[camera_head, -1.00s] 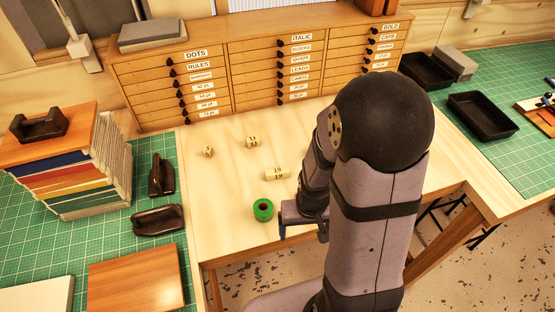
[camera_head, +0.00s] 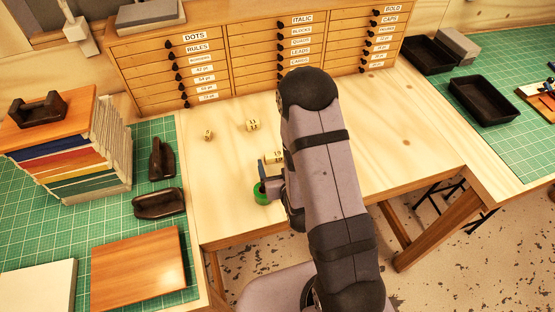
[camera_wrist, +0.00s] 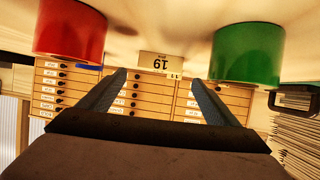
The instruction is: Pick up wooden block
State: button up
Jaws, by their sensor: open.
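A pale wooden block marked 19 (camera_wrist: 160,62) is ahead of my gripper (camera_wrist: 158,80) in the wrist view, in line with the gap between its fingers. In the head view this block (camera_head: 274,157) lies on the wooden table, partly hidden by my arm. My gripper (camera_head: 264,183) is open and empty, low over the table, on the near side of the block. Two smaller wooden blocks, one at the middle (camera_head: 253,125) and one further left (camera_head: 208,134), lie beyond it. The wrist view is upside down, and part of a block marked 11 (camera_wrist: 174,75) shows there.
A green roll (camera_head: 260,194) stands close by my gripper; it also shows in the wrist view (camera_wrist: 247,52). A red roll (camera_wrist: 70,30) is on the opposite side, hidden in the head view. A labelled drawer cabinet (camera_head: 207,62) backs the table. Table left of the blocks is clear.

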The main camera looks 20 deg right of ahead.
aim_at(277, 153)
jog(key=shift+s+f+t, duration=0.15)
jog(key=shift+f+t, duration=0.05)
jog(key=shift+t, duration=0.1)
jog(key=w+b, duration=0.1)
jog(key=b, duration=0.1)
jog(key=shift+f+b, duration=0.3)
jog(key=shift+f, duration=0.1)
jog(key=shift+w+d+b, duration=0.1)
jog(key=shift+w+b, duration=0.35)
jog(key=shift+b, duration=0.25)
jog(key=shift+w, duration=0.1)
jog(key=shift+w+d+f, duration=0.1)
jog(key=shift+w+f, duration=0.05)
jog(key=shift+w, duration=0.5)
jog(key=shift+w+p, duration=0.35)
jog(key=shift+p, duration=0.05)
jog(key=shift+p+x, duration=0.55)
jog(key=shift+x, duration=1)
